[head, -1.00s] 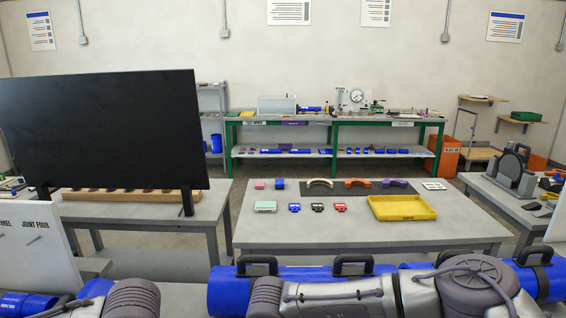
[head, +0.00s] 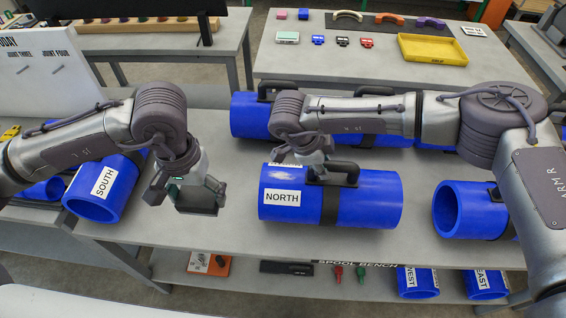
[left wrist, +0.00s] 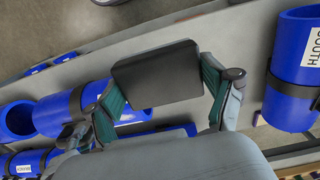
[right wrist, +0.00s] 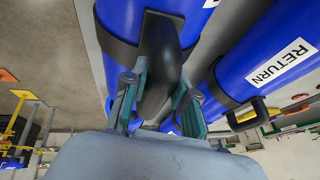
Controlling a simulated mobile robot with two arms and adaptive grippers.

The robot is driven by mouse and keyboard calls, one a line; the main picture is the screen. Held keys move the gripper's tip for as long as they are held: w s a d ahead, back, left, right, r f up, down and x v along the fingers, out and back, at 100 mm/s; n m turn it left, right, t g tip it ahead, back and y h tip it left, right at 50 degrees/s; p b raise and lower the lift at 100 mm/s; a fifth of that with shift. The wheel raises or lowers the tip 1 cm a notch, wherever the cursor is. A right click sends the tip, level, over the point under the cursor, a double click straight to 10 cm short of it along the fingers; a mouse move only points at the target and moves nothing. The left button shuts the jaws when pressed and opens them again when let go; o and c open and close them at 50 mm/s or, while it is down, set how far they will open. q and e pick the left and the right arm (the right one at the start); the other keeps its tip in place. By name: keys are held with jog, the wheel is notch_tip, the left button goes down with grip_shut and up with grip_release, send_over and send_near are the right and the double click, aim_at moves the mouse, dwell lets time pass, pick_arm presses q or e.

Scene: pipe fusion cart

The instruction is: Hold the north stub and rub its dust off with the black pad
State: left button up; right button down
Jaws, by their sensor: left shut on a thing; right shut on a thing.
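The north stub (head: 370,205) is a blue pipe piece labelled NORTH, lying on the bench with a black band and handle. My right gripper (head: 318,172) is at the left part of that handle. In the right wrist view it is shut on the black handle (right wrist: 160,50). My left gripper (head: 188,192) is to the left of the stub, apart from it. It is shut on the black pad (head: 203,204), which also shows between its fingers in the left wrist view (left wrist: 158,75).
The south stub (head: 92,205) lies left of my left gripper. Another blue pipe (head: 455,210) lies right of the north stub, and a long blue pipe (head: 246,115) lies behind it. Bare bench (head: 225,240) shows between the pad and the north stub.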

jog(key=shift+s+f, duration=0.15)
jog(key=shift+f, duration=0.05)
jog(key=c, duration=1)
grip_release()
jog(key=shift+c, duration=0.2)
jog(key=shift+o, duration=1.1)
jog(key=shift+r, duration=0.1)
jog(key=v, duration=1.2)
jog(key=shift+w, duration=0.2)
